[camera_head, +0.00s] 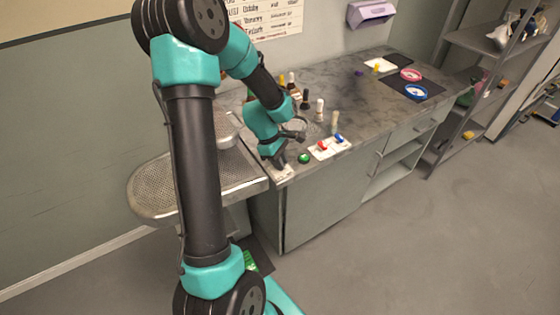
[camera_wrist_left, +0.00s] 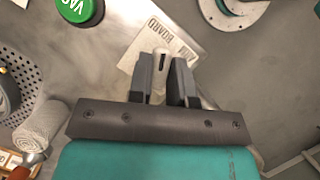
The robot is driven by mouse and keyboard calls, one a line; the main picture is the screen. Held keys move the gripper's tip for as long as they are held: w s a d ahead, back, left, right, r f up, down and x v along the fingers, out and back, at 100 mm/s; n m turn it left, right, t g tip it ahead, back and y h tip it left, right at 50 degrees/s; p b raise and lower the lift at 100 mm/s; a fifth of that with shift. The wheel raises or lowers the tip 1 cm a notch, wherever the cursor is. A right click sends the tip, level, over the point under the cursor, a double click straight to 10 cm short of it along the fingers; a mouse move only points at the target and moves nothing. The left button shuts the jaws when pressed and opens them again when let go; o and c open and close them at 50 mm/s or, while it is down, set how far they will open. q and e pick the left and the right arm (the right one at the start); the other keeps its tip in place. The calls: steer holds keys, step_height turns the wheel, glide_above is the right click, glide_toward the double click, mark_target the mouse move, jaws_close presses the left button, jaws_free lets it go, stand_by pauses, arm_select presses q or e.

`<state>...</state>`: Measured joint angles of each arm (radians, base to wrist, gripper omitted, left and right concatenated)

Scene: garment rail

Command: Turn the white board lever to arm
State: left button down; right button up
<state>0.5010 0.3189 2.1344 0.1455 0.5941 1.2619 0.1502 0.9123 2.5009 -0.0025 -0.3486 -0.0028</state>
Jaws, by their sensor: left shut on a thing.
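The white board lever (camera_wrist_left: 160,64) stands on a white plate marked BOARD (camera_wrist_left: 180,43) in the left wrist view. My left gripper (camera_wrist_left: 162,72) has one finger on each side of the lever and is shut on it. In the head view my left gripper (camera_head: 282,163) reaches down at the counter's near left corner, over the white plate (camera_head: 284,173). The lever itself is hidden there by the gripper. My right gripper is not in view.
A green button (camera_head: 304,158) marked VAC sits close beside the plate. A white panel (camera_head: 330,148) with red and blue parts lies to the right. Several bottles (camera_head: 305,99) stand behind the gripper. A perforated metal tray (camera_head: 158,193) is at left.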

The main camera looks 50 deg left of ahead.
arm_select(q)
steer(key=shift+m, duration=0.4)
steer(key=m+g, duration=0.2)
steer(key=m, duration=0.3)
steer(key=shift+w, duration=0.1)
steer(key=m+g, duration=0.1)
steer(key=m, duration=0.2)
steer(key=m+g+y, duration=0.1)
steer(key=m, duration=0.2)
stand_by(0.4)
steer(key=shift+w, duration=0.1)
steer(key=c, duration=1)
jaws_free()
steer(key=shift+c, duration=0.2)
steer(key=v, duration=1.7)
steer(key=shift+w, duration=0.25)
steer(key=shift+r, duration=0.15)
